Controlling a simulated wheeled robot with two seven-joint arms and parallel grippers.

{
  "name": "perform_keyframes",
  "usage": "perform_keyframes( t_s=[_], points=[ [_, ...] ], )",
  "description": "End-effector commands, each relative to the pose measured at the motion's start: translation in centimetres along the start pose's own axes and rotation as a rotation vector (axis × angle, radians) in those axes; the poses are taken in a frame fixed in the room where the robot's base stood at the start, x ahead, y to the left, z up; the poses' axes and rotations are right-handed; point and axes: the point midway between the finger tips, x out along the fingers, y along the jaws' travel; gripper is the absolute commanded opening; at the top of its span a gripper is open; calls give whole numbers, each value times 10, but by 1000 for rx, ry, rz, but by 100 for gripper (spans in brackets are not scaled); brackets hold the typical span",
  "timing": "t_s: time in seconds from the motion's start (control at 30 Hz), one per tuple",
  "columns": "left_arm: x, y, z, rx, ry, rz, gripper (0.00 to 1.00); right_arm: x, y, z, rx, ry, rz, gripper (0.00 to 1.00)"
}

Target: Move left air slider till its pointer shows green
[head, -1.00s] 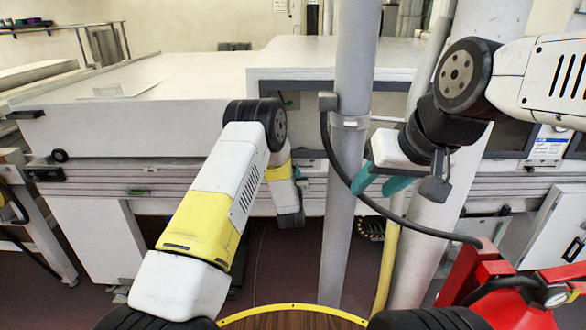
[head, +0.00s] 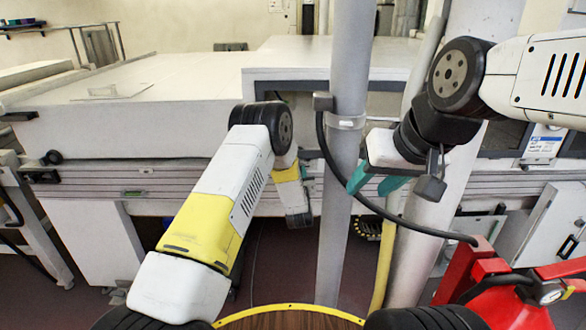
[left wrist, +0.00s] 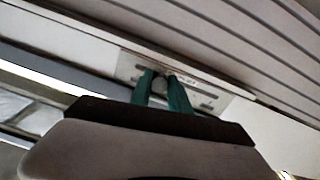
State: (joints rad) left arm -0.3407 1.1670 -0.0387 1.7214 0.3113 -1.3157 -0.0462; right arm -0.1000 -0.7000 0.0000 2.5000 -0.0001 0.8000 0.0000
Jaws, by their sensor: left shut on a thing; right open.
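In the left wrist view, the two teal fingers of my left gripper (left wrist: 165,95) are closed around a small grey knob (left wrist: 161,86). The knob appears to be that of the left air slider, on a pale slotted plate (left wrist: 205,92) with dark slots and small marks. I cannot make out a pointer or any green on the plate. In the head view my left arm reaches toward the machine, and its fingertips are hidden. My right gripper (head: 376,181) is open and empty, its teal fingers apart in front of the machine, beside the grey post.
A grey vertical post (head: 341,200) with a black cable stands close to my left forearm. A thicker pale column (head: 437,240) and a yellow pipe (head: 385,262) are to its right. A red extinguisher-like unit (head: 490,305) with a gauge is at lower right. The white tunnel housing (head: 130,105) spans behind.

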Motion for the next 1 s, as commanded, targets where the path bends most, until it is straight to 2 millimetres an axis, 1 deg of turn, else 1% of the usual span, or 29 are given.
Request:
perform_keyframes(
  t_s=[0.1, 0.13, 0.2, 0.23, 0.5, 0.6, 0.67, 0.9, 1.0],
  points=[
    [0, 0, 1, 0, -3, 0, 0, 0, 0, 0, 0, 0, 0, 44],
    [0, 0, 1, 0, -3, 0, 28, 0, 0, 0, 0, 0, 0, 44],
    [0, 0, 1, 0, -3, 0, 42, 0, 0, 0, 0, 0, 0, 44],
    [0, 0, 1, 0, -3, -1, 44, 0, 0, 0, 0, 0, 0, 44],
    [0, -1, 0, 0, -2, -1, 44, 0, 0, 0, 0, 0, 0, 44],
    [-5, 0, 0, 0, -2, 0, 44, 0, 0, 0, 0, 0, 0, 44],
    [-12, 0, 1, 1, -4, 0, 44, 0, 0, 0, 0, 0, 0, 44],
    [-54, 0, 1, 0, -5, 0, 44, 0, 0, 0, 0, 0, 0, 44],
    [-67, 0, 1, 1, -3, 0, 44, 0, 0, 0, 0, 0, 0, 44]
  ],
)
